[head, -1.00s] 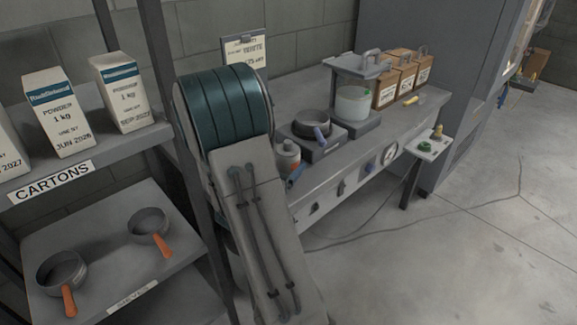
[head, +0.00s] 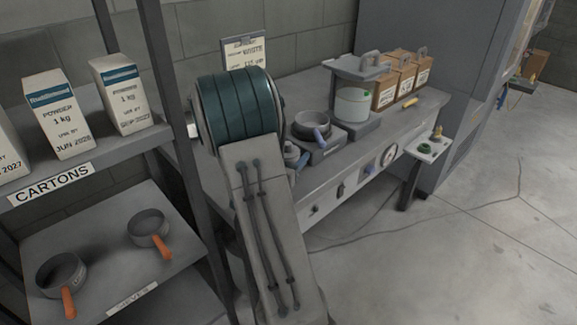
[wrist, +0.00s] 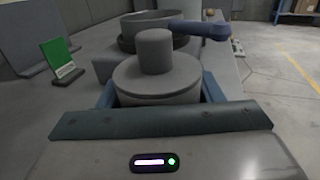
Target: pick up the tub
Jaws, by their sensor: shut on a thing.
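The tub is small and pale with a grey lid and a round knob. In the head view the tub (head: 291,154) shows at the right edge of my arm, which hides part of it. In the wrist view the tub's lid and knob (wrist: 155,70) fill the middle. My gripper (wrist: 158,95) has a blue finger on each side of the tub and is shut on it. In the head view my arm hides most of the gripper. I cannot tell whether the tub is clear of the bench.
A dark pan (head: 313,125) with a blue handle stands just beyond the tub. A lidded clear vessel (head: 353,104) and cartons (head: 405,72) stand further along the bench (head: 345,165). A shelf post (head: 172,110) is left of my arm. A green card (wrist: 60,58) stands at left.

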